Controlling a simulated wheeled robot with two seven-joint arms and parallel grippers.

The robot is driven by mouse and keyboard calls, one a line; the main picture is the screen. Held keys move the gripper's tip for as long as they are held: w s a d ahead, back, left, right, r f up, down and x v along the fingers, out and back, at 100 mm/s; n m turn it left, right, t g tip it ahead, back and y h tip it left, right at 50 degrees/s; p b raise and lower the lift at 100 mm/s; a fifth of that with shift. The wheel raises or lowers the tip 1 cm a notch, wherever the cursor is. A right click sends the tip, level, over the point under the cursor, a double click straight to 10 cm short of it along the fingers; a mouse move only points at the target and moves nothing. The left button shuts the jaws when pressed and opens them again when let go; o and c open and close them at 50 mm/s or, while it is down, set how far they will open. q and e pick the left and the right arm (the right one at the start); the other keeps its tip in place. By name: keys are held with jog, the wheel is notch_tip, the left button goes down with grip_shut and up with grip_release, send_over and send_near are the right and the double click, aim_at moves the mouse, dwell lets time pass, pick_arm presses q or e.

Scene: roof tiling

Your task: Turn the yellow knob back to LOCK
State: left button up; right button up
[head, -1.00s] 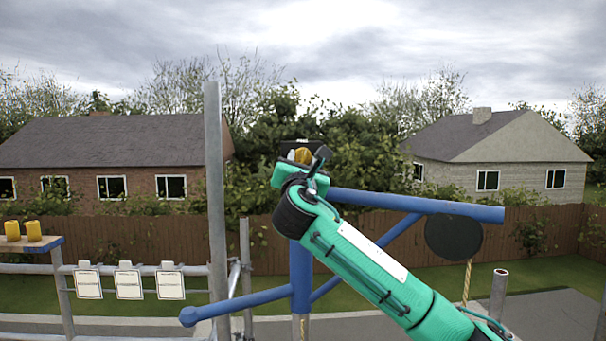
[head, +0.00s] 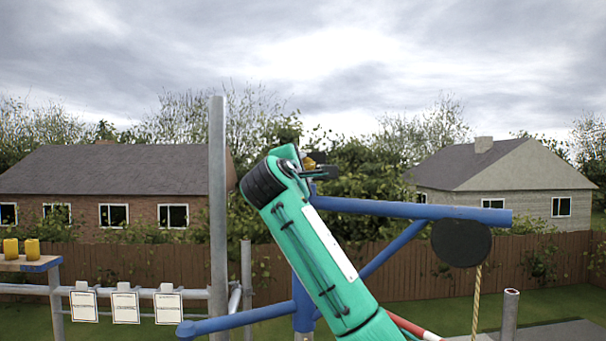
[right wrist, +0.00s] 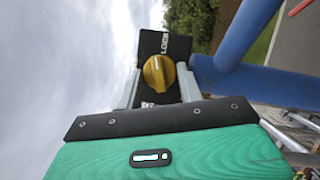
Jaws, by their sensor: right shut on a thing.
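The yellow knob (right wrist: 158,72) sits on a black plate (right wrist: 176,46) lettered LOCK in the right wrist view. A pale line on the knob points roughly toward the lettered end. My right gripper (right wrist: 157,80) has one finger on each side of the knob and is shut on it. In the head view, a bit of the yellow knob (head: 311,161) shows beside my right gripper (head: 302,170), at the top of the blue post. My green forearm hides most of the post there. My left gripper is out of view.
A blue arm (head: 420,208) runs right from the post to a black disc (head: 461,243) with a rope below. A grey upright pole (head: 217,200) stands left. Several white tags (head: 125,307) hang on a rail. Yellow cylinders (head: 11,249) stand on a board at far left.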

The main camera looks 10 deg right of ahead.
jog(key=shift+m+g+y, duration=0.4)
jog(key=shift+m+g, duration=0.3)
jog(key=shift+m, duration=1.2)
jog(key=o, duration=1)
jog(key=shift+r, duration=0.1)
jog(key=b+v, duration=0.6)
jog(key=v, duration=0.7)
jog(key=shift+s+a+b, duration=0.2)
jog(key=shift+s+b, duration=0.15)
